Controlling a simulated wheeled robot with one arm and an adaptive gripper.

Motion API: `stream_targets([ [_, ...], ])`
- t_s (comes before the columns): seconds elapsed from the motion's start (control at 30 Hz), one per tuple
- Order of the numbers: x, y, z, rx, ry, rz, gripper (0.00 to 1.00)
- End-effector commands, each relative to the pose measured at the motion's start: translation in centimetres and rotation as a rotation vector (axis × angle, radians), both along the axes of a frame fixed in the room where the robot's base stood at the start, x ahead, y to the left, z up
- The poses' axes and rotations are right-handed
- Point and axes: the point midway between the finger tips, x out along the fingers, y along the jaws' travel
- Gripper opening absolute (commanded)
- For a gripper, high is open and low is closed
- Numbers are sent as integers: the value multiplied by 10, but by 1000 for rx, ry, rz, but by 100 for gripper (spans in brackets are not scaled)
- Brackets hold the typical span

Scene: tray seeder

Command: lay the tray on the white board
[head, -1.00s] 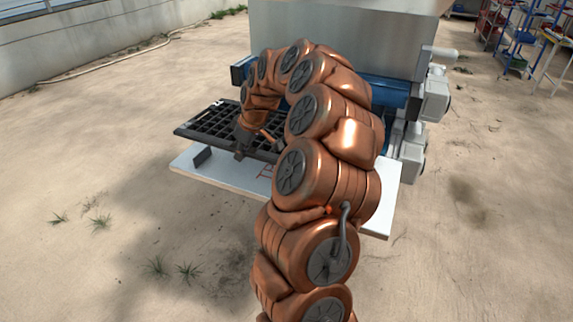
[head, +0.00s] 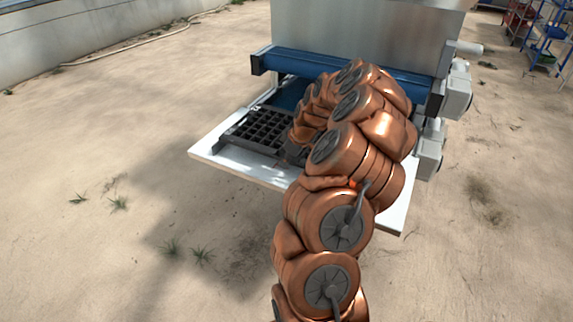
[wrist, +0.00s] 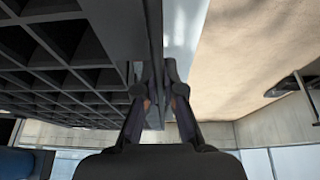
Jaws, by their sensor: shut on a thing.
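The tray (head: 262,128) is a black grid of square cells, lying roughly level over the white board (head: 212,152) in front of the machine. It looks low over the board; I cannot tell whether it rests fully on it. My gripper (head: 294,152) is at the tray's near edge, partly hidden by my arm, which also covers the tray's right part. In the wrist view my gripper (wrist: 154,92) is shut on the side wall of the tray (wrist: 62,62). A strip of the white board (wrist: 183,35) shows beyond that wall.
The machine's blue roller (head: 300,65) and metal housing (head: 365,30) stand just behind the board. Grey motor boxes (head: 432,140) stick out at its right. Blue shelves (head: 545,40) stand far right. Open sandy ground lies left and in front.

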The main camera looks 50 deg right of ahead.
Motion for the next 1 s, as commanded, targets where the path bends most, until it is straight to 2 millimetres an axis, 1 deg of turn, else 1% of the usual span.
stream_targets([
  [0.1,-1,1,-14,4,3,-1,0],
  [0.2,0,0,-22,1,0,-2,0],
  [0.63,0,0,-28,0,0,0,0],
  [0.67,0,0,-27,0,0,-1,10],
  [0.87,0,0,-27,1,0,-1,31],
  [1.0,0,1,-27,1,0,0,32],
])
